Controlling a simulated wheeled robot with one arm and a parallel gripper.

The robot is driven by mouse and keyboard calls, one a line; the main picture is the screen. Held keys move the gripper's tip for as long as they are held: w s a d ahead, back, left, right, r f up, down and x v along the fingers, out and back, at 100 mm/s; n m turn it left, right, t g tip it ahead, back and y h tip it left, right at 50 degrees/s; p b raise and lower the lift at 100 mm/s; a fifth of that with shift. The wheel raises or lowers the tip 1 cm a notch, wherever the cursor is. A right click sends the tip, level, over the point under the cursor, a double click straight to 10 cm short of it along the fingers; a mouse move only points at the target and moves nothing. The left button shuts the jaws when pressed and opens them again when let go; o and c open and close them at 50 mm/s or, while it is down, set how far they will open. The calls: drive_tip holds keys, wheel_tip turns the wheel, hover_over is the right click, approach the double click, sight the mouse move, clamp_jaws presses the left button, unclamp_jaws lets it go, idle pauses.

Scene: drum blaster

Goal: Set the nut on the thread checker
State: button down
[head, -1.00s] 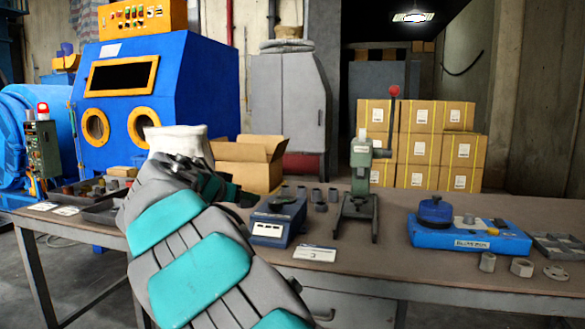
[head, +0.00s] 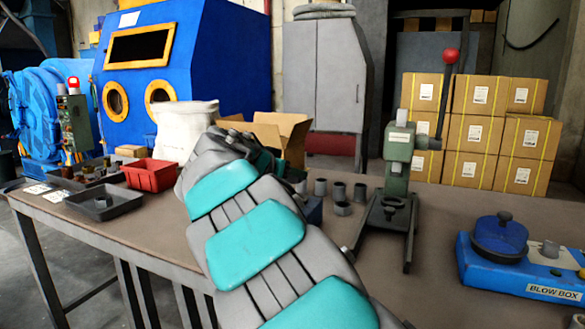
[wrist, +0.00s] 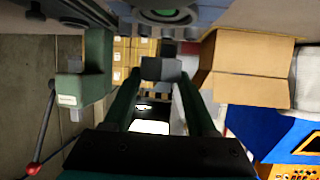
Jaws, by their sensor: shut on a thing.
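My gripper (wrist: 160,80) is shut on a grey nut (wrist: 161,69), held between its two green fingertips in the wrist view. A blue-grey device with a round, green-centred top (wrist: 166,15) shows at the top edge of the wrist view, apart from the nut; it looks like the thread checker. My arm covers the rest, and the held nut cannot be made out there.
Several grey cylinders (head: 339,191) stand beside a green press (head: 397,165) with a red-knobbed lever. A blue box marked BLOW BOX (head: 530,284) is at right. A red bin (head: 150,173) and black tray (head: 103,203) lie left. An open carton (head: 285,135) stands behind my gripper.

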drive_tip(key=shift+f+b, duration=0.5)
drive_tip(key=shift+f, duration=1.55)
drive_tip(key=shift+f+b, duration=0.1)
drive_tip(key=shift+b, duration=0.4)
drive_tip(key=shift+b, duration=0.5)
drive_tip(key=shift+f+b, duration=0.55)
drive_tip(key=shift+b, duration=0.1)
drive_tip(key=shift+c, duration=2.4)
unclamp_jaws()
drive_tip(key=shift+b+v, duration=1.4)
drive_tip(key=shift+v, duration=4.15)
